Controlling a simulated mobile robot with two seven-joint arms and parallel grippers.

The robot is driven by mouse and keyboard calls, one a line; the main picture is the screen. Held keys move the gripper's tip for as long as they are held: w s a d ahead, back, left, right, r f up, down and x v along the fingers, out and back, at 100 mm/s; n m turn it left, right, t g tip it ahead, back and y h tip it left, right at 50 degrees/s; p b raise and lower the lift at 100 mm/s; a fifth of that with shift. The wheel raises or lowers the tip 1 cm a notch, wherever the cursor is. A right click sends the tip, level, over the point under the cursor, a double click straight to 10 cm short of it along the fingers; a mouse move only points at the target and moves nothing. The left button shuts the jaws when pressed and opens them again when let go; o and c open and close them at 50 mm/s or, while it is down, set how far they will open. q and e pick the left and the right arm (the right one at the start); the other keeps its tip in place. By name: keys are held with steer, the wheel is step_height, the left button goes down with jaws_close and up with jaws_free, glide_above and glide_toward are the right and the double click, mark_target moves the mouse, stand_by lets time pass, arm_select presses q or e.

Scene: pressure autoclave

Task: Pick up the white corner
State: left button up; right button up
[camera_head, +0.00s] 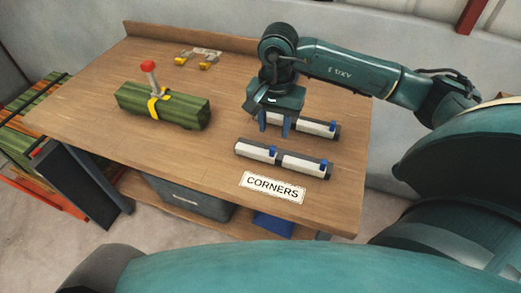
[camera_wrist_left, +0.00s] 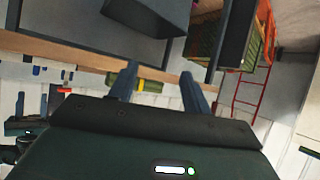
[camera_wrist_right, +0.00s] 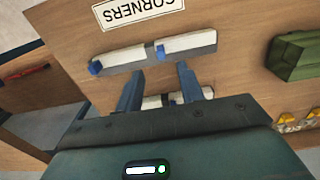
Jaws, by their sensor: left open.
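White corners with dark edges and blue ends lie on the wooden table in two rows. The front row (camera_head: 284,158) is beside the CORNERS label (camera_head: 272,187); it also shows in the right wrist view (camera_wrist_right: 150,52). The back row (camera_head: 315,125) is partly hidden by my right gripper (camera_head: 275,128), whose fingers point down at its left end. In the right wrist view part of the back row (camera_wrist_right: 165,101) shows between the spread fingers; contact cannot be told. My left gripper (camera_wrist_left: 160,82) is open and empty, seen only in its wrist view.
A green bundle (camera_head: 165,108) with a yellow strap and red-topped handle lies at the table's left-middle. A small yellow-and-metal item (camera_head: 197,57) is at the back. A grey bin (camera_head: 185,197) stands below. The table's left front is clear.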

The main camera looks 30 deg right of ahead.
mark_target(273, 147)
steer(key=shift+w+f+p, duration=0.1)
steer(key=shift+f+p, duration=0.55)
steer(key=shift+f, duration=2.9)
steer(key=shift+c, duration=0.5)
jaws_close()
